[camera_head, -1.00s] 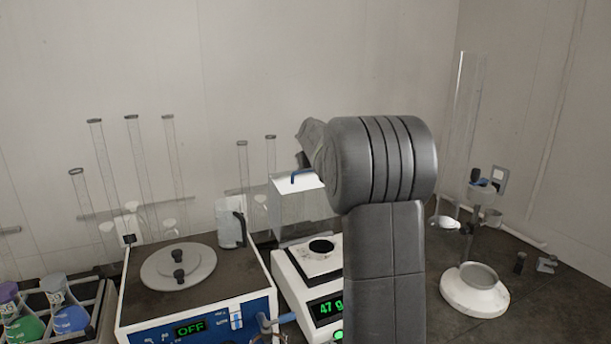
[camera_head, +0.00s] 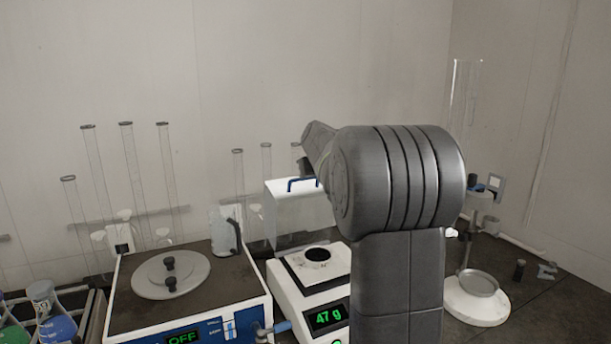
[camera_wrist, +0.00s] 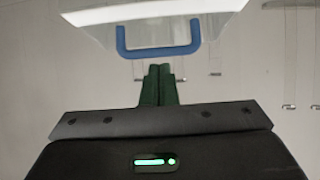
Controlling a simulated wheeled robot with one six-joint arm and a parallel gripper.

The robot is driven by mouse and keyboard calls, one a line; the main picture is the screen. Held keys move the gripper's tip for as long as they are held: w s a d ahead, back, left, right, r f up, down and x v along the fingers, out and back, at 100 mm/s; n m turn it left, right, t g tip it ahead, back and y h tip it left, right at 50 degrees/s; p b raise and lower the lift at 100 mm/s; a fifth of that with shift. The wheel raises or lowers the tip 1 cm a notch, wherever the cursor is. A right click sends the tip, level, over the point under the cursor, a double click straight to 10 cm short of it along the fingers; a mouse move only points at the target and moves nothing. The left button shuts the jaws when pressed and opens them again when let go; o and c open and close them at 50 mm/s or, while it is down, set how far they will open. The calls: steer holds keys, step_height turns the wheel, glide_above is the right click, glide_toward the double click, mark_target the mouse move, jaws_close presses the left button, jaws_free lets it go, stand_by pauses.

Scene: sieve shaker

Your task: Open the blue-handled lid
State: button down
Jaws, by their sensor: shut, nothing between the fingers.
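The lid (camera_head: 284,206) is a pale, boxy cover with a white top, standing behind the balance in the head view. Its blue handle (camera_head: 303,182) is an arched bar on the top, beside my wrist. In the wrist view the blue handle (camera_wrist: 158,53) is a U-shaped bar on the lid (camera_wrist: 200,12). My gripper (camera_wrist: 160,70) has its dark green fingers shut together with nothing between them. The fingertips lie just below the handle's bar in the picture, and the bar is not between them. My arm hides the lid's right part and the fingers in the head view.
The balance (camera_head: 283,284) reads 47 g. Tall glass cylinders (camera_head: 130,165) stand behind. A white-based stand (camera_head: 476,308) is at right.

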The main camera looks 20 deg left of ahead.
steer(key=b+v, duration=0.1)
steer(key=v, duration=1)
steer(key=shift+w+a, duration=0.1)
steer(key=p, duration=0.2)
glide_above(305, 191)
step_height(305, 191, down, 6)
steer(key=shift+f, duration=0.2)
steer(key=shift+f, duration=0.1)
